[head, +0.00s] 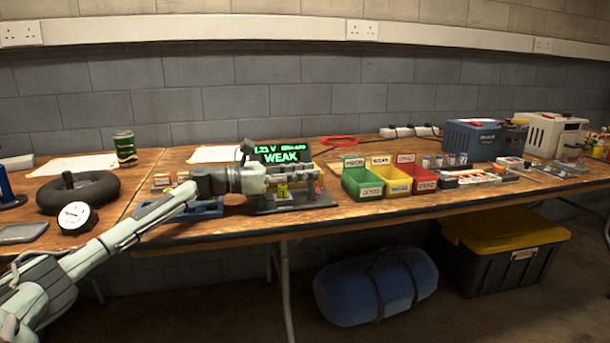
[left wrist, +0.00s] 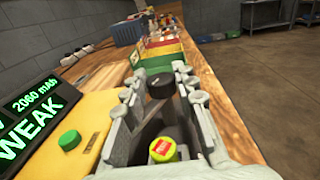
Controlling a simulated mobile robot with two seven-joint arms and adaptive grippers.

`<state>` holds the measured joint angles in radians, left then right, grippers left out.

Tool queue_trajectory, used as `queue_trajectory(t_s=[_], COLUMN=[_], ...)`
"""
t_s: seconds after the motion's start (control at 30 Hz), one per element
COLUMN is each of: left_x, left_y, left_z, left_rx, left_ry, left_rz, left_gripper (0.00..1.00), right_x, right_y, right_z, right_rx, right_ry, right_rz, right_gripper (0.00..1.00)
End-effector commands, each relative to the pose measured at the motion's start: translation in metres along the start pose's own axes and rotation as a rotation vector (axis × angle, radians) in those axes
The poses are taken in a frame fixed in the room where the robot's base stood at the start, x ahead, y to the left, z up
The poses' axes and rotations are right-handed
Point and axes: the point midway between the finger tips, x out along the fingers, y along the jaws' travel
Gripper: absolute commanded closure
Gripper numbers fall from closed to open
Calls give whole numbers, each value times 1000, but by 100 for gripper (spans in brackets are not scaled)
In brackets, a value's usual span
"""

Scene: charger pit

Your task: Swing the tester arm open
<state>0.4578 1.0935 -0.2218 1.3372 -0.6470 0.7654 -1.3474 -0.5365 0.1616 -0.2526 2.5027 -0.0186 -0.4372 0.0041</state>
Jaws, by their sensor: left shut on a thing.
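The battery tester (head: 292,203) stands on the bench, with a dark base and a lit green display (head: 282,154) reading WEAK. In the left wrist view the display (left wrist: 32,120) reads 2060 mAh WEAK, beside a yellow plate (left wrist: 85,105) with a green button. My left gripper (head: 312,178) reaches over the tester from the left. In the wrist view its fingers (left wrist: 162,88) are shut on the dark end of the tester arm (left wrist: 159,84). A yellow-green battery (left wrist: 163,150) with a red label shows between the fingers, nearer the camera. The gripper hides much of the tester.
Green (head: 362,183), yellow (head: 391,179) and red bins (head: 418,177) stand right of the tester. A blue box (head: 485,138) and cream box (head: 553,133) stand farther right. A black ring-shaped object (head: 78,191) and dial gauge (head: 75,217) lie left. Some bare wood is free at the front edge.

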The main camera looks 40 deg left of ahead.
Motion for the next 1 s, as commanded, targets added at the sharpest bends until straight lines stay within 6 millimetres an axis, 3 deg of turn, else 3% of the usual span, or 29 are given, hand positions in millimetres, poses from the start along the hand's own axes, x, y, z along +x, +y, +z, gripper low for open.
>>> queue_trajectory(t_s=[0.37,0.4,0.57,0.87,1.0], left_x=[0,0,0,-1,-10], left_y=[0,0,0,0,0], left_z=[0,0,0,0,-2], left_rx=[-1,-1,-1,0,-1], left_ry=[-1,-1,-1,0,3], left_rz=[-1,-1,-1,-1,0], left_gripper=[100,71,51,50,50], right_x=[0,0,0,0,0], right_y=[-1,-1,-1,-1,-1], right_z=[-2,-2,-2,-1,-1], right_rx=[1,1,1,1,1], right_ry=[10,10,10,6,6], right_rz=[-2,-2,-1,-1,-1], right_gripper=[100,100,100,100,100])
